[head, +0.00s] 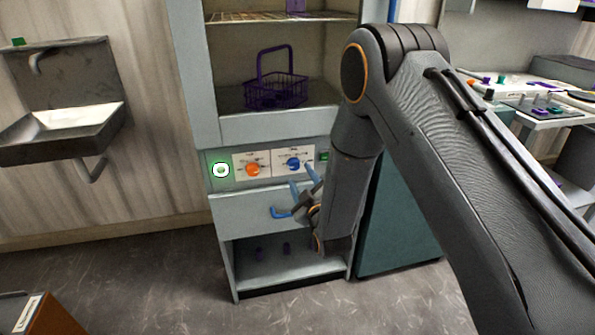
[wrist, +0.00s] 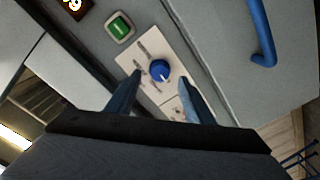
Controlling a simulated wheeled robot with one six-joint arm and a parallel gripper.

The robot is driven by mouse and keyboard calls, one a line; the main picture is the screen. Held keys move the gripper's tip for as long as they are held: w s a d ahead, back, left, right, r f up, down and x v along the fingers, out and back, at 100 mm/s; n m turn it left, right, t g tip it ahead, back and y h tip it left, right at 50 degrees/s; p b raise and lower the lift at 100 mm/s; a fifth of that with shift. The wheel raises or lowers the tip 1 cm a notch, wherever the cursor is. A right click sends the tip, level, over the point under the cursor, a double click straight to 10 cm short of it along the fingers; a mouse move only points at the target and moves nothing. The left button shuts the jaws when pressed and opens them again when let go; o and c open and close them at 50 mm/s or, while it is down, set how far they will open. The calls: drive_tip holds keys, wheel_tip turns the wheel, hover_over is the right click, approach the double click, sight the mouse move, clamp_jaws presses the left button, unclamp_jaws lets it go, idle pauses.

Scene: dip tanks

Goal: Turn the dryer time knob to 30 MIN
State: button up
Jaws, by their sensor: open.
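The dryer's control panel carries an orange knob (head: 253,169) on the left plate and a blue knob (head: 293,163) on the right plate. The plate lettering is too small to read, so I cannot tell which knob is for time or its setting. My gripper (head: 303,178) is open and empty, just below and right of the blue knob in the head view. In the wrist view the blue knob (wrist: 160,70) shows ahead, between the two fingers of my gripper (wrist: 160,82). I cannot tell that either finger touches it. The orange knob is hidden in the wrist view.
A green button (head: 323,156) sits right of the plates. A drawer with a blue handle (head: 281,212) is below the panel. A purple basket (head: 276,91) stands in the compartment above. A sink (head: 62,130) is at left. Open floor lies in front.

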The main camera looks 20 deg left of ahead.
sight(296, 168)
drive_tip(key=shift+x, duration=2.45)
drive_tip(key=c, duration=1.1)
drive_tip(key=shift+o, duration=0.3)
